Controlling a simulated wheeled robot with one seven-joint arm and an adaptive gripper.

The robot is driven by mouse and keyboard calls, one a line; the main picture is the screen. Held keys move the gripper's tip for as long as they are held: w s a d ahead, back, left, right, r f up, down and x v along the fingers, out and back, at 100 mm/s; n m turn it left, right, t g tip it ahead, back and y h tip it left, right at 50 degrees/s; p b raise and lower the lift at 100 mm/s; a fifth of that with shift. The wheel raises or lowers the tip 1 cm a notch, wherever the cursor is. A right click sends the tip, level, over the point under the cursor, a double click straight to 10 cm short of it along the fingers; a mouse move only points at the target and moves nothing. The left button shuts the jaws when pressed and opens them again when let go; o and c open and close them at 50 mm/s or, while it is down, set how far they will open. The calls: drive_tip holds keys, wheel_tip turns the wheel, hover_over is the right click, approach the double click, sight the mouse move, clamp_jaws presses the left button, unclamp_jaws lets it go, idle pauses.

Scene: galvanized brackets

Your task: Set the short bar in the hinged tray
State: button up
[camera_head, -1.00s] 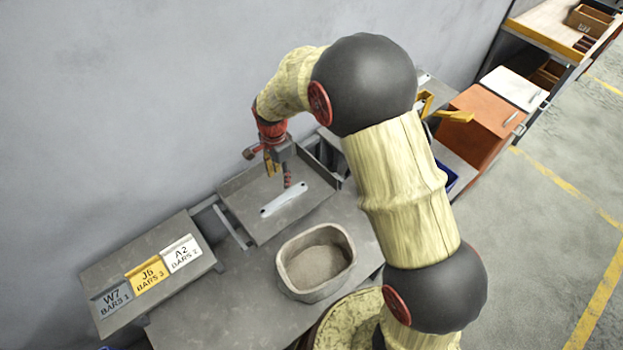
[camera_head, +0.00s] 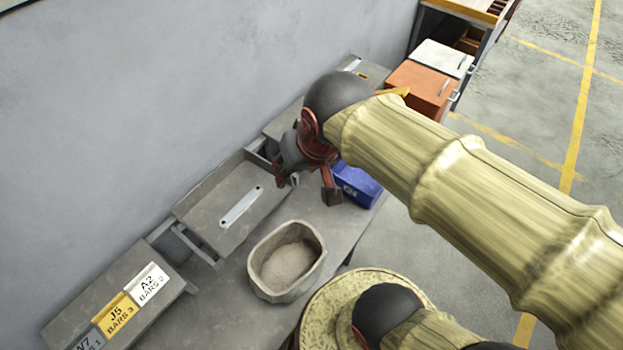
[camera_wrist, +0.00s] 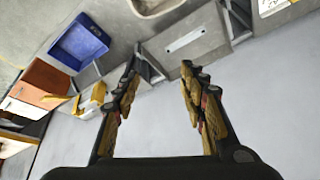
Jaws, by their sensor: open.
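The short bar (camera_head: 241,206) is a pale metal strip with a hole near each end. It lies flat in the hinged tray (camera_head: 187,209), a shallow grey metal tray against the wall. In the wrist view the bar (camera_wrist: 185,40) lies in the tray beyond my fingers, apart from them. My gripper (camera_head: 309,195) is to the right of the tray in the head view, raised above the bench. In the wrist view my gripper (camera_wrist: 157,75) has its fingers spread wide with nothing between them.
A stone-like bowl (camera_head: 262,275) stands in front of the tray. A blue bin (camera_head: 358,186) is right of my gripper, with an orange cabinet (camera_head: 418,90) farther back. Labelled plates (camera_head: 120,315) sit on a grey stand at the lower left. The wall runs behind the bench.

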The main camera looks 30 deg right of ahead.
drive_tip(key=shift+n+t, duration=0.3)
drive_tip(key=shift+n, duration=0.6)
drive_tip(key=s, duration=0.4)
drive_tip(key=shift+d+r, duration=0.15)
drive_tip(key=shift+d, duration=0.25)
drive_tip(key=shift+f+b, duration=0.55)
